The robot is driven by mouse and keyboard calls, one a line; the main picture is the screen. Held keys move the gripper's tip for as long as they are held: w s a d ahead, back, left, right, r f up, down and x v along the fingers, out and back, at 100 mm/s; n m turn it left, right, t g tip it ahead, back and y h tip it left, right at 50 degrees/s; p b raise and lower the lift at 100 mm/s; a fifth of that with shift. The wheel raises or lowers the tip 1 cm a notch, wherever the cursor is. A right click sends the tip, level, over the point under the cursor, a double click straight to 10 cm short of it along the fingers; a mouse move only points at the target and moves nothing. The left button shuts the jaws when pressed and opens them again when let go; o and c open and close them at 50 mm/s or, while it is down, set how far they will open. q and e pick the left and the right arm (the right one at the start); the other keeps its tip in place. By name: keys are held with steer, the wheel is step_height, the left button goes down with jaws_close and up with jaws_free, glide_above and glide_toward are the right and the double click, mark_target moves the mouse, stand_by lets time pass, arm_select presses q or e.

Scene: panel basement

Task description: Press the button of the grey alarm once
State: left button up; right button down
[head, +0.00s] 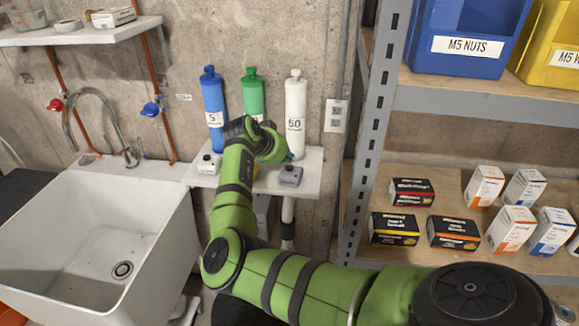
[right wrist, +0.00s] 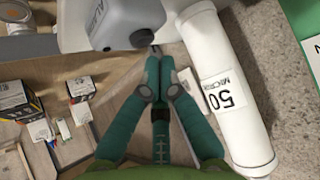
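The grey alarm (head: 290,176) is a small box with a dark round button on top, at the right front of the small white shelf. It shows large at the top of the right wrist view (right wrist: 122,20), with its dark button (right wrist: 141,38) facing the gripper. My right gripper (head: 289,157) is just above and behind the alarm in the head view. In the right wrist view its teal fingers (right wrist: 158,52) are together, with tips close beside the button; contact cannot be told. Nothing shows between the fingers. My left gripper is not in view.
A whiter box (head: 208,164) sits at the shelf's left. Blue (head: 214,105), green (head: 253,92) and white (head: 295,112) cartridges stand behind. A sink (head: 95,235) is left; a metal rack (head: 378,130) with boxes is right. The white shelf (head: 310,165) has little free room.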

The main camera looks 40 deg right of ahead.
mark_target(287, 168)
steer(key=shift+f, duration=0.4)
steer(key=shift+f+b, duration=0.5)
stand_by(0.8)
steer(key=shift+r+p, duration=0.65)
steer(key=shift+r, duration=0.2)
step_height(287, 168, up, 5)
steer(key=p, duration=0.4)
steer(key=shift+r, duration=0.1)
stand_by(0.6)
